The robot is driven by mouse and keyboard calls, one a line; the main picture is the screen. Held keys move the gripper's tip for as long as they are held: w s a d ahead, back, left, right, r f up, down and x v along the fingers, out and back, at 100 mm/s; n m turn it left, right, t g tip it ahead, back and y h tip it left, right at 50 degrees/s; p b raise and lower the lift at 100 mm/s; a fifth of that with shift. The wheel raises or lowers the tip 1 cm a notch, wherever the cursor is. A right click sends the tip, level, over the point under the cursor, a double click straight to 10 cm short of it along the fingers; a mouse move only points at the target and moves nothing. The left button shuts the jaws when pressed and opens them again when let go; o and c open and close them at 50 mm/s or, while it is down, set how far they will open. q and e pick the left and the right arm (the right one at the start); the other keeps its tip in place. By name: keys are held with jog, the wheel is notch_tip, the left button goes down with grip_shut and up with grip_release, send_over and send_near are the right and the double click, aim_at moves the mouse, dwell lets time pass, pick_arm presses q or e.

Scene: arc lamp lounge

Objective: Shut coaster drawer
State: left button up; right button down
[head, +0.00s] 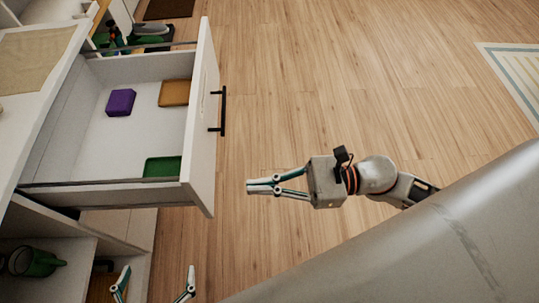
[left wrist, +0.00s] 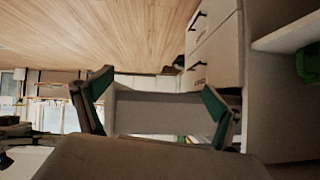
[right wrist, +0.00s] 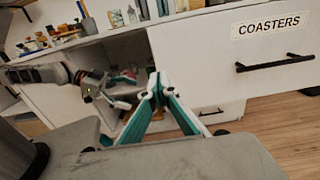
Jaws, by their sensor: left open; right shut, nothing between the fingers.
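The coaster drawer stands pulled out of the white cabinet at the left of the head view, its white front (head: 203,120) facing right and its black handle (head: 222,110) upright in the picture. Its label "COASTERS" (right wrist: 278,22) and bar handle (right wrist: 275,62) show in the right wrist view. Inside lie a purple piece (head: 120,102), an orange piece (head: 174,93) and a green piece (head: 163,166). My right gripper (head: 250,187) is shut and empty, in front of the drawer front and apart from it. My left gripper (head: 155,281) is open and empty, below the drawer in the picture.
Open shelves below the drawer in the head view hold a green mug (head: 35,262). The cabinet top carries a beige mat (head: 35,60). Wooden floor (head: 330,90) is clear in front of the drawer; a striped rug (head: 515,75) lies far right.

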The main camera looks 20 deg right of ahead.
aim_at(199, 190)
pick_arm(q)
jog(key=shift+s+a+f+p, duration=0.15)
jog(key=shift+a+p, duration=0.3)
jog(key=shift+p, duration=0.05)
pick_arm(e)
jog(key=x, duration=0.9)
jog(key=shift+w+a, duration=0.1)
